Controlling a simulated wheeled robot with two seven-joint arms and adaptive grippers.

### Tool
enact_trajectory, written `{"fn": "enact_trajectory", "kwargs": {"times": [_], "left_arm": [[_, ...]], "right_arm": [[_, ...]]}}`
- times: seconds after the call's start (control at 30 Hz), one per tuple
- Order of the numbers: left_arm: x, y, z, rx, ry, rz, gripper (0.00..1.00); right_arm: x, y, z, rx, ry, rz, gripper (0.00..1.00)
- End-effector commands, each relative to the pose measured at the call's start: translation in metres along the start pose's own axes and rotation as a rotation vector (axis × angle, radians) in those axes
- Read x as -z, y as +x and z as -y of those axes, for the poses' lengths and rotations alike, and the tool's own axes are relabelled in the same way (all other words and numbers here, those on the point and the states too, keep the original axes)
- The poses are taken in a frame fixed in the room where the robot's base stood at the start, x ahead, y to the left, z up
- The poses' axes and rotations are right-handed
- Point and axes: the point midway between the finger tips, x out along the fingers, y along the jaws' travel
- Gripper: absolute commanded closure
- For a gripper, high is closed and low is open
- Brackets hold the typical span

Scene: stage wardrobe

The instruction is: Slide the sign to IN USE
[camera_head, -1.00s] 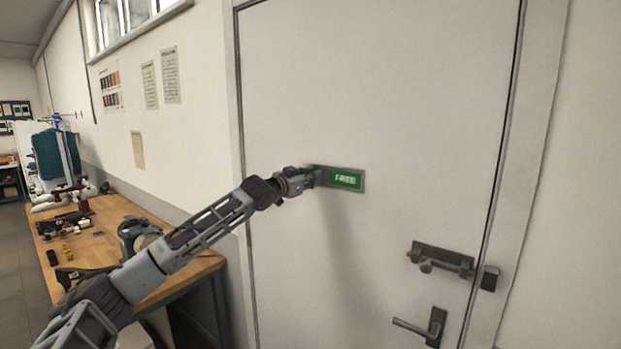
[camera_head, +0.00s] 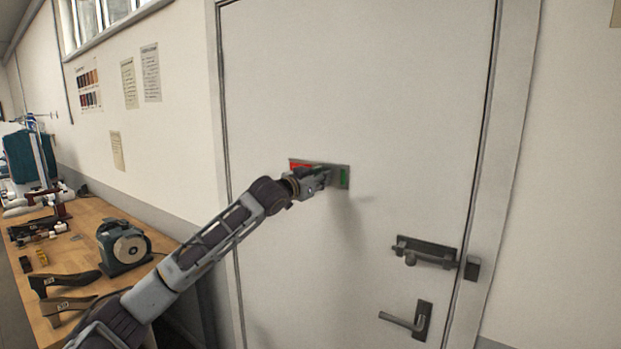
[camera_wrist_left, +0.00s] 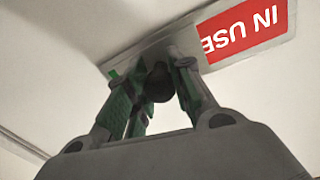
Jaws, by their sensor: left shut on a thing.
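The sliding sign (camera_head: 300,166) is a grey plate on the white door (camera_head: 350,80). In the head view a red part shows at its left end and a small green part at its right end. In the left wrist view the red sign face (camera_wrist_left: 243,28) reads IN USE, seen upside down. My left gripper (camera_head: 325,176) is in front of the plate and hides its middle. In the left wrist view my left gripper (camera_wrist_left: 158,95) is shut on a dark round knob (camera_wrist_left: 158,82) on the sign. My right gripper is not in view.
A sliding bolt (camera_head: 425,253) and a lever handle (camera_head: 408,322) are lower right on the door. A wooden workbench (camera_head: 90,235) at the left holds a grinder-like machine (camera_head: 125,245) and other items. The door around the sign is clear.

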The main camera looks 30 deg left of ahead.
Motion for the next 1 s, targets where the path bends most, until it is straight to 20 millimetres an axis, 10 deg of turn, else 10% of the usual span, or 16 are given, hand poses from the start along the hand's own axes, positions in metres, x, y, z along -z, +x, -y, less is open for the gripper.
{"fn": "enact_trajectory", "kwargs": {"times": [0.57,0.6,0.73,1.0], "left_arm": [[0.005,0.000,-0.021,-0.002,-0.002,-0.002,1.00],[0.005,0.000,-0.021,-0.002,-0.002,-0.002,0.72],[0.005,0.000,-0.021,-0.001,-0.002,-0.002,0.56],[0.004,0.000,-0.020,0.001,-0.001,-0.001,0.53]], "right_arm": [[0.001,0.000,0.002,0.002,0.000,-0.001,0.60],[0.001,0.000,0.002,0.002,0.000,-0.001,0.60],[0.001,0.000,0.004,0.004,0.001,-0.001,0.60],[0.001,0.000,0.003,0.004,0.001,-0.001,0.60]]}}
